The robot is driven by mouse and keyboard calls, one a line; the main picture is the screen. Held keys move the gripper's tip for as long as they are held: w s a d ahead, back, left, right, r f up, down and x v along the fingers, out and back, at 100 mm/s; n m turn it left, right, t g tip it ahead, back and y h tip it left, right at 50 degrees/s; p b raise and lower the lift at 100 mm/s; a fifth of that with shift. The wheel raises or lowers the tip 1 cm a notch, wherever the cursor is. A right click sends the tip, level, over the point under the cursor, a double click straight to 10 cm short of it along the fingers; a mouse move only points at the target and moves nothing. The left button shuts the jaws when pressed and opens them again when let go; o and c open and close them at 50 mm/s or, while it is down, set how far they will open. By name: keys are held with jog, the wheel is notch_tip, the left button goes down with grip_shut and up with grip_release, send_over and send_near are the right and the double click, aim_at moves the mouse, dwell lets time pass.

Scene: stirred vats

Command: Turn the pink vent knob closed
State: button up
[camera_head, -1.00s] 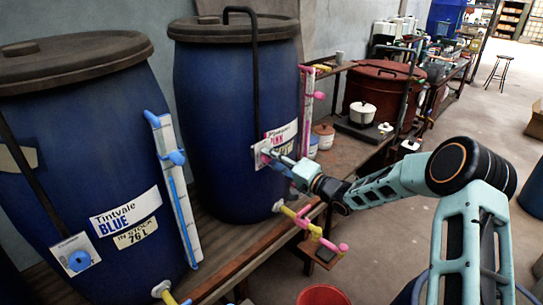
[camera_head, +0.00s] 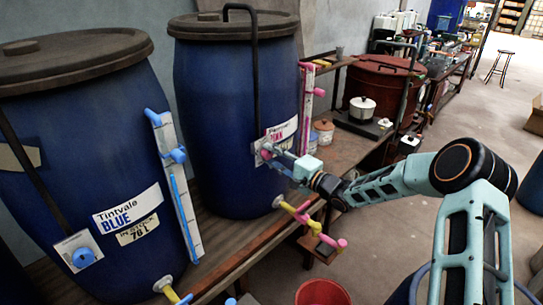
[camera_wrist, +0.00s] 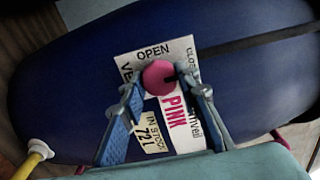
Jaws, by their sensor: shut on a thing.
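The pink vent knob (camera_wrist: 158,77) is a round knob on a white plate (camera_wrist: 128,66) on the side of a blue vat. The plate reads OPEN and, partly hidden, a word starting CLOS. My gripper (camera_wrist: 160,88) has its two blue fingers on either side of the knob, shut on it. In the head view my gripper (camera_head: 270,152) reaches the plate on the rear blue vat (camera_head: 225,110) and mostly hides the knob. No pointer on the knob can be made out.
A second blue vat (camera_head: 85,130) with a blue knob (camera_head: 82,257) stands at the left. Pink tap piping (camera_head: 318,228) sticks out below my gripper. A pink-marked gauge (camera_head: 307,100) stands beside the rear vat.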

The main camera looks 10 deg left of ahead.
jog(key=o, duration=1.2)
jog(key=shift+c, duration=0.2)
jog(key=v, duration=1.2)
jog(key=shift+s, duration=0.1)
